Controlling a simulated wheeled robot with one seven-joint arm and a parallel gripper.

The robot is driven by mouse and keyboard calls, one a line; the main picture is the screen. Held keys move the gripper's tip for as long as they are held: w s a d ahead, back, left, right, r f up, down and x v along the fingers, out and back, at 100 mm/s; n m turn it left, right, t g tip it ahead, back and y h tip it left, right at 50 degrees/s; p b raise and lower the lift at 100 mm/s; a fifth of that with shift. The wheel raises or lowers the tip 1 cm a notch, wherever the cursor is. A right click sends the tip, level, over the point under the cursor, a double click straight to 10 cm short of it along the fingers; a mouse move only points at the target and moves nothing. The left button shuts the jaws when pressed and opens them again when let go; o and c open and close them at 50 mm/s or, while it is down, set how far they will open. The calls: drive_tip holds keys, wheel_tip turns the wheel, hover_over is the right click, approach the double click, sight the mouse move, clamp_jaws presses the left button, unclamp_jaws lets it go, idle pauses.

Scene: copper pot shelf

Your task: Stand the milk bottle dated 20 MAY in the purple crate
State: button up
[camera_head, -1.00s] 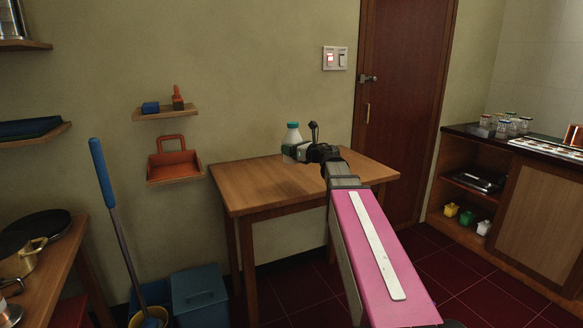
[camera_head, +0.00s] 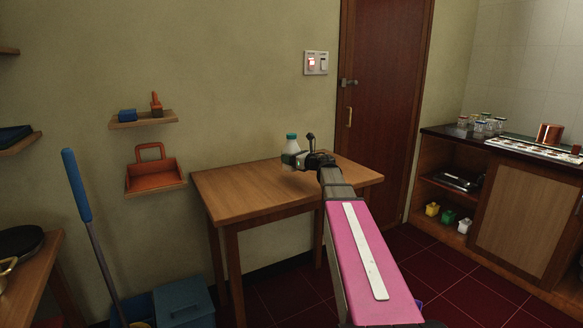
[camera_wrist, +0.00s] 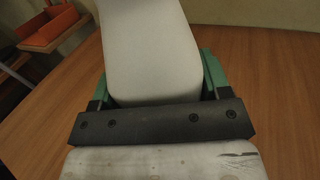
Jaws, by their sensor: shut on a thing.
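A white milk bottle with a green cap (camera_head: 291,146) is upright at the wooden table (camera_head: 245,190). My gripper (camera_head: 293,160) is shut on its body, which also shows as a pale block in the wrist view (camera_wrist: 150,50) between the green finger pads. I cannot tell whether the bottle's base touches the table. No date can be read on it. I cannot make out a purple crate for certain; a small purple patch (camera_head: 418,302) shows beside my arm on the floor.
A red tray shelf (camera_head: 155,175) and a small shelf (camera_head: 143,119) hang on the left wall. A blue-handled mop (camera_head: 85,210) and blue bin (camera_head: 184,302) stand left. At right, a cabinet (camera_head: 520,220) holds small coloured boxes low down, with jars and a copper pot on top.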

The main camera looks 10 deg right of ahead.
drive_tip(key=shift+f, duration=2.05)
drive_tip(key=shift+f, duration=0.1)
drive_tip(key=o, duration=1.3)
